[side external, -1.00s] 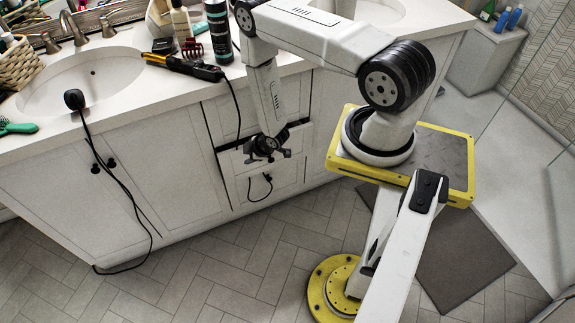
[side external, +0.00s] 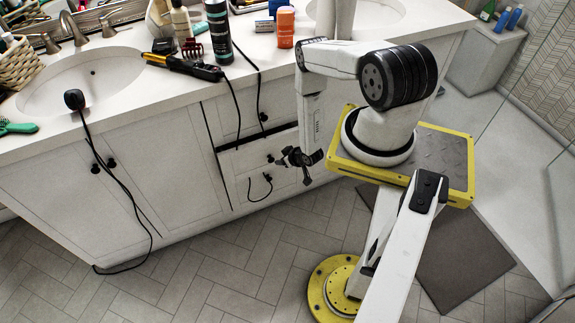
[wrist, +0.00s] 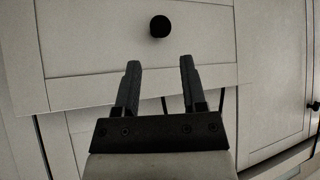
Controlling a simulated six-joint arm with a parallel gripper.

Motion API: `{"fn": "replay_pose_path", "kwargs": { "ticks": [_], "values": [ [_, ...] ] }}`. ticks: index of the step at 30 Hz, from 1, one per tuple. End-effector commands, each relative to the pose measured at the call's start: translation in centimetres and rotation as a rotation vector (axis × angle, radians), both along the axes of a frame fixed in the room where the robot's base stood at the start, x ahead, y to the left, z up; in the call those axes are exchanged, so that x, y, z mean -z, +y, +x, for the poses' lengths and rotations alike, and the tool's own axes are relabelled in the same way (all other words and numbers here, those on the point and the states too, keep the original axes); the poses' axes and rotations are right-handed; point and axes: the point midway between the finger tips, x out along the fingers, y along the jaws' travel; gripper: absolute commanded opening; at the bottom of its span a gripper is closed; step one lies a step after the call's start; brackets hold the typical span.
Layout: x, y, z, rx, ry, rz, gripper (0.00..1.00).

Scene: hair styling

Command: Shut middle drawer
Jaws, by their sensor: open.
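The middle drawer (side external: 247,157) is in the white cabinet, between an upper and a lower drawer front. My gripper (side external: 287,157) is in front of the drawer, to the right of the knob. In the wrist view my gripper (wrist: 160,64) is open and empty, with its two fingers apart below the knob.
The upper drawer (side external: 228,118) and lower drawer (side external: 262,190) have black cords hanging over them. The countertop (side external: 130,100) holds bottles and a black-and-yellow styling tool (side external: 183,67). Another cord hangs over the cabinet doors (side external: 160,180) at left.

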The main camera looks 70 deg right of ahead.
Motion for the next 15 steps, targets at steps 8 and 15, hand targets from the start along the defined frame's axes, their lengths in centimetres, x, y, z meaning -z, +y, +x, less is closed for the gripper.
{"fn": "replay_pose_path", "kwargs": {
  "ticks": [8, 15],
  "values": [
    [0.7, -0.2, 0.6, -0.003, 0.001, -0.001, 0.53],
    [1.9, -0.6, 1.7, -0.004, 0.002, -0.002, 0.53]
  ]
}}
